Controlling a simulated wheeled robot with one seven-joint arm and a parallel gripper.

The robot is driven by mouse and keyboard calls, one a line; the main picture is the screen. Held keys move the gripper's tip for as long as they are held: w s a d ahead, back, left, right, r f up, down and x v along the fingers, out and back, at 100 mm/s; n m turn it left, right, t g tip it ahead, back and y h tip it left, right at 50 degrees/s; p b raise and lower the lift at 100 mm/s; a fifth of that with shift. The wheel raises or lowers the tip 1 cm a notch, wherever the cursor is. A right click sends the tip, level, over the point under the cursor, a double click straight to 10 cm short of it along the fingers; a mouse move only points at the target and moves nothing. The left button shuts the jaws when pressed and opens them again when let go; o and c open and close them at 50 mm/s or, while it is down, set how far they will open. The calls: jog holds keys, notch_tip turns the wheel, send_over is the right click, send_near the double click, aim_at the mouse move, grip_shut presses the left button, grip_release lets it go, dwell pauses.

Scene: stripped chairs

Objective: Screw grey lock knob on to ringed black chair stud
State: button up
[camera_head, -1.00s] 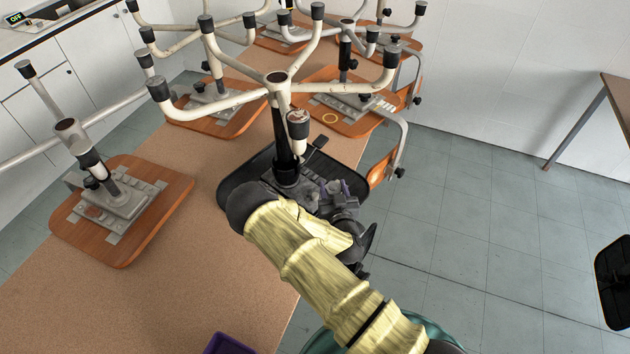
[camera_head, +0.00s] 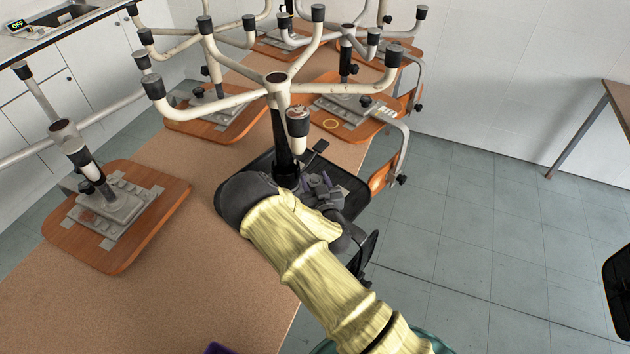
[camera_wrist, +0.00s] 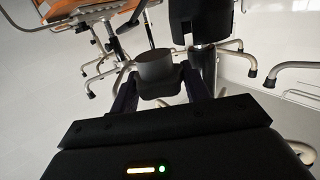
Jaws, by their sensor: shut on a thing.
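My gripper (camera_wrist: 160,82) is shut on a grey, round knob (camera_wrist: 155,64), held between its two dark fingers in the wrist view. In the head view my gripper (camera_head: 322,188) is low over the upturned black chair seat (camera_head: 262,163), just right of the black column (camera_head: 282,140). My sleeve and wrist hide much of that seat. The knob is too small and covered to make out there. I cannot make out the stud, or whether the knob touches it.
The black chair's pale legs (camera_head: 230,101) spread above my gripper. Upturned orange chairs stand at the left (camera_head: 120,250) and behind (camera_head: 352,122) on the brown table (camera_head: 200,290).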

notch_tip(320, 180, down, 3)
jog(key=shift+d+r+b, duration=0.15)
jog(key=shift+r+b, duration=0.05)
jog(key=shift+b, duration=0.6)
jog(key=shift+f+b, duration=0.45)
jog(key=shift+f, duration=0.1)
jog(key=shift+a+f, duration=0.2)
jog(key=shift+f, duration=0.15)
jog(key=shift+s, duration=0.15)
jog(key=shift+d+b, duration=0.1)
jog(key=shift+b, duration=0.2)
jog(key=shift+f+b, duration=0.4)
jog(key=shift+b, duration=0.05)
jog(key=shift+r, duration=0.25)
jog(key=shift+f+b, duration=0.25)
jog(key=shift+b, duration=0.1)
dwell(1.0)
